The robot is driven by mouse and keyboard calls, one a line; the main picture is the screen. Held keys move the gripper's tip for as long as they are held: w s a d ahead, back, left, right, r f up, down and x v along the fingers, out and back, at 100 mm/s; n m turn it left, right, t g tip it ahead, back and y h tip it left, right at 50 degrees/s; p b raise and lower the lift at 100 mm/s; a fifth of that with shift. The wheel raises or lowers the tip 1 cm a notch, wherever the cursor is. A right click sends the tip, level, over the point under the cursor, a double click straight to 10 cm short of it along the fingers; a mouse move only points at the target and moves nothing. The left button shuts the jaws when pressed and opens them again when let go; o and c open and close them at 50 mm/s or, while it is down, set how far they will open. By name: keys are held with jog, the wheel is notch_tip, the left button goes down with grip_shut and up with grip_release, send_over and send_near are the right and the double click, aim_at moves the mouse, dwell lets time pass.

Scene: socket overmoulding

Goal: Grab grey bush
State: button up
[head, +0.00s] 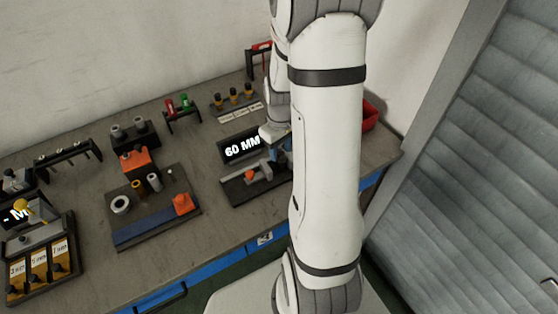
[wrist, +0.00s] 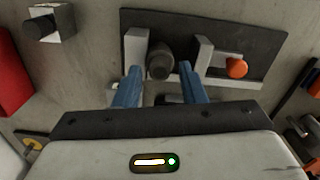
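A short dark grey cylinder, apparently the grey bush (wrist: 160,62), sits between two light grey jaws on a dark fixture plate (wrist: 255,30) in the wrist view. My gripper (wrist: 159,68) has two blue fingers, one on each side of the cylinder's near end, with a small gap visible on both sides. It looks open and empty. In the head view my gripper (head: 276,150) is over the measuring fixture (head: 240,192), mostly hidden by my arm. Another grey cylinder (head: 154,182) stands on the dark-and-blue tray (head: 150,232).
The fixture has an orange knob (wrist: 237,68), and a "60 MM" display (head: 242,147) stands behind it. A red bin (head: 370,114) is at the right. Small racks and an orange-topped block (head: 135,158) stand left. The bench front between trays is clear.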

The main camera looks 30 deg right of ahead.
grip_shut()
dwell(0.5)
